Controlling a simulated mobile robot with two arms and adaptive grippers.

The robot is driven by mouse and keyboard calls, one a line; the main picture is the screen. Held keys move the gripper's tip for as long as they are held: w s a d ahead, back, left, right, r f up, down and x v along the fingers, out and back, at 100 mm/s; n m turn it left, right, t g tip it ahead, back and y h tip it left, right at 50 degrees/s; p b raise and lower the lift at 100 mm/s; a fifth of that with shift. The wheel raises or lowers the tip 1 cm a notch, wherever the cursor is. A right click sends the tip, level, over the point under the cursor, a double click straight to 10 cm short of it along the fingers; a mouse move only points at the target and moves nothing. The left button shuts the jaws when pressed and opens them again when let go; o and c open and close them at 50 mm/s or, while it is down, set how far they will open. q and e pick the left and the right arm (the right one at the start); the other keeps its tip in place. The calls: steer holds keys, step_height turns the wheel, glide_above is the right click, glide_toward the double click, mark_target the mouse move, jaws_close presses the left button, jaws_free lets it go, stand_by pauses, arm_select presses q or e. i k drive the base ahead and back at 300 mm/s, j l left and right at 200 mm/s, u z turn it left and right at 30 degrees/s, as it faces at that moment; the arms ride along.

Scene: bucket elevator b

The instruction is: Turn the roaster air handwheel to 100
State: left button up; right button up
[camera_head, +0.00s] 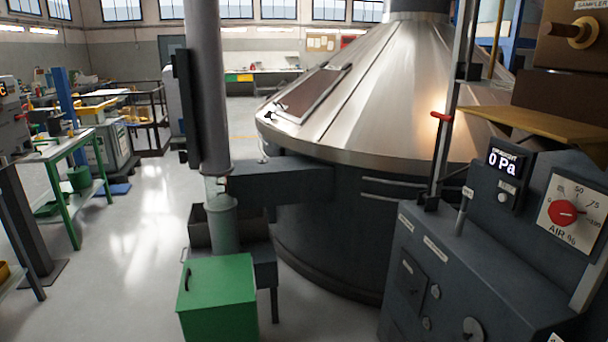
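The roaster air handwheel (563,213) is a red knob on a white dial plate marked AIR % at the right edge of the head view. The dial plate (580,236) carries a scale with 50, 75 and 100 legible. The exact setting of the red knob is too small to tell. The plate sits on the dark sloped face of a control cabinet (400,290). Neither of my grippers is in view, so nothing shows near the knob.
A display (503,162) left of the dial reads 0 Pa. A grey lever (464,210) stands on the cabinet. A wooden shelf (535,123) juts out above. A large metal cone (380,90) stands behind. A green box (218,300) is at front left. Open floor (130,250) lies left.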

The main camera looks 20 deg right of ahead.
mark_target(561, 213)
steer(key=i+l+z, duration=0.1)
steer(key=i+z, duration=0.7)
steer(key=i+j+z, duration=0.2)
steer(key=i+z, duration=0.15)
steer(key=i+j+z, duration=0.4)
steer(key=i+l, duration=0.1)
